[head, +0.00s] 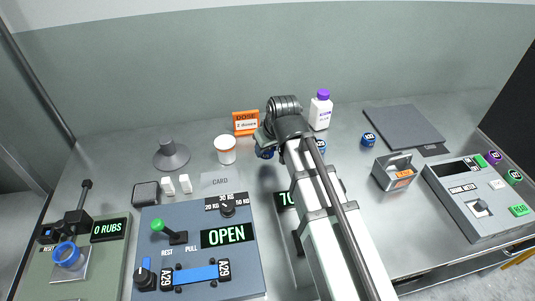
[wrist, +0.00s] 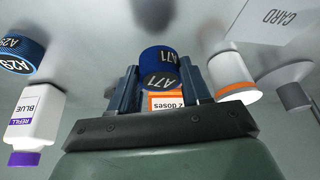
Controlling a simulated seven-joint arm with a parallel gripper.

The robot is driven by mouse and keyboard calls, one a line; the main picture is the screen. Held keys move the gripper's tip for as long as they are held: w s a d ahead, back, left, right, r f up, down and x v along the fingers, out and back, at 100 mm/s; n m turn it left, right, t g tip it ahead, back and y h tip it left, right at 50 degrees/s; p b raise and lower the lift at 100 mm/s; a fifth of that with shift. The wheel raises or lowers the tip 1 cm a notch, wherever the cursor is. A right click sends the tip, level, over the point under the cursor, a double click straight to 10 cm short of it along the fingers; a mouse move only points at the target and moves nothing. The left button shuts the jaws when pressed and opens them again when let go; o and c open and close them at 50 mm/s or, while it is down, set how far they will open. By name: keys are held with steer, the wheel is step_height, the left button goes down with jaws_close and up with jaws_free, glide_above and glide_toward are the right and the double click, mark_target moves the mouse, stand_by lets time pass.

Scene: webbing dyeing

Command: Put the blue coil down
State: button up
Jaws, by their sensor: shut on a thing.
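A blue coil marked A71 (wrist: 158,62) sits between the fingers of my gripper (wrist: 160,84) in the wrist view. My gripper is shut on it. In the head view the held coil (head: 265,153) is partly hidden by my gripper (head: 266,142), just right of the white cup. I cannot tell whether the coil touches the table. Another blue coil (head: 321,146) stands right of my arm; a blue coil marked A29 (wrist: 20,52) shows at the left of the wrist view. A third blue coil (head: 368,139) is farther right.
A white orange-rimmed cup (head: 225,150), a dose sign (head: 246,122) and a purple-capped bottle (head: 322,110) stand close around my gripper. A card (head: 220,182) lies in front. A dark mat (head: 403,127) lies at right. A panel showing OPEN (head: 226,235) stands at front.

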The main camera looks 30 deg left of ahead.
steer(key=shift+r, duration=3.15)
steer(key=w+d+m+t+h, duration=0.2)
steer(key=w+d+m, duration=0.5)
steer(key=w+d, duration=2.55)
steer(key=n, duration=0.1)
glide_above(403, 122)
steer(key=s, duration=0.1)
steer(key=shift+y, duration=0.3)
steer(key=shift+s+d+f, duration=0.1)
steer(key=shift+d+f, duration=0.1)
steer(key=shift+f, duration=1.95)
steer(key=shift+s+d+f, duration=0.1)
steer(key=shift+d+f, duration=0.1)
steer(key=shift+f, duration=1.95)
steer(key=shift+f+g, duration=0.1)
steer(key=shift+g, duration=0.2)
steer(key=o, duration=1)
steer(key=shift+o, duration=0.2)
